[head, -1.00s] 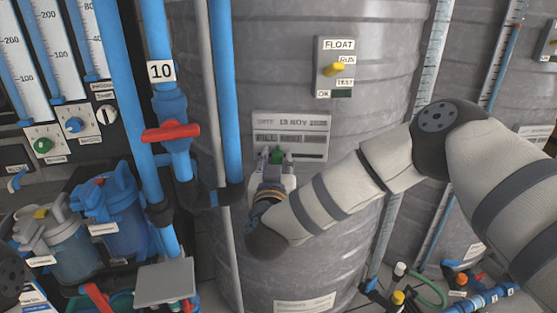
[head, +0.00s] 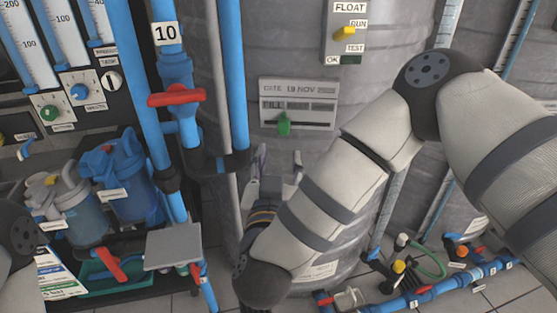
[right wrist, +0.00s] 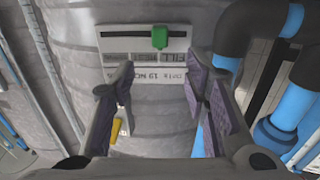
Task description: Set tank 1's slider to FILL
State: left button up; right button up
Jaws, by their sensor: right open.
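A pale label plate (head: 325,90) on the grey tank (head: 395,40) reads DATE 19 NOV and FILL; the other words are too small to read. A green slider knob (head: 284,124) sits in the plate's lower slot, left of its middle, near FILL. My right gripper (head: 280,165) is open and empty, below the knob and apart from it. In the right wrist view the plate is upside down, and the knob (right wrist: 160,37) lies beyond and between the open fingertips (right wrist: 160,75). No tank number is readable. My left gripper is not in view.
A FLOAT switch box (head: 343,30) with a yellow lever is above the plate. Blue pipes (head: 233,80) and a red valve handle (head: 177,98) stand to the left. Filter housings (head: 125,175) are at lower left. Pipes and fittings (head: 420,290) lie low at right.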

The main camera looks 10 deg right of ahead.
jog(key=shift+w+d, duration=0.1)
jog(key=shift+d, duration=0.15)
jog(key=c, duration=0.5)
jog(key=d+m, duration=0.1)
jog(key=d+m+y, duration=0.1)
jog(key=d+m, duration=0.2)
jog(key=m, duration=0.1)
jog(key=shift+w+d+f+t+y+b, duration=0.15)
jog(key=shift+w+d+t+y+b, duration=0.15)
jog(key=shift+w, duration=0.05)
grip_shut()
jog(key=s+d+m+y, duration=0.2)
jog(key=d+m, duration=0.4)
jog(key=m, duration=0.3)
jog(key=m+b, duration=0.1)
send_near(300, 125)
jog(key=shift+y, duration=0.4)
jog(key=w+d, duration=0.4)
jog(key=shift+w+d, duration=0.15)
jog(key=shift+w, duration=0.25)
jog(key=a, duration=0.2)
jog(key=shift+w+a, duration=0.3)
jog(key=shift+w, duration=0.05)
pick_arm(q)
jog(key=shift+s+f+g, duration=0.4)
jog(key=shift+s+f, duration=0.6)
pick_arm(e)
jog(key=shift+w+a, duration=0.1)
jog(key=shift+a, duration=0.35)
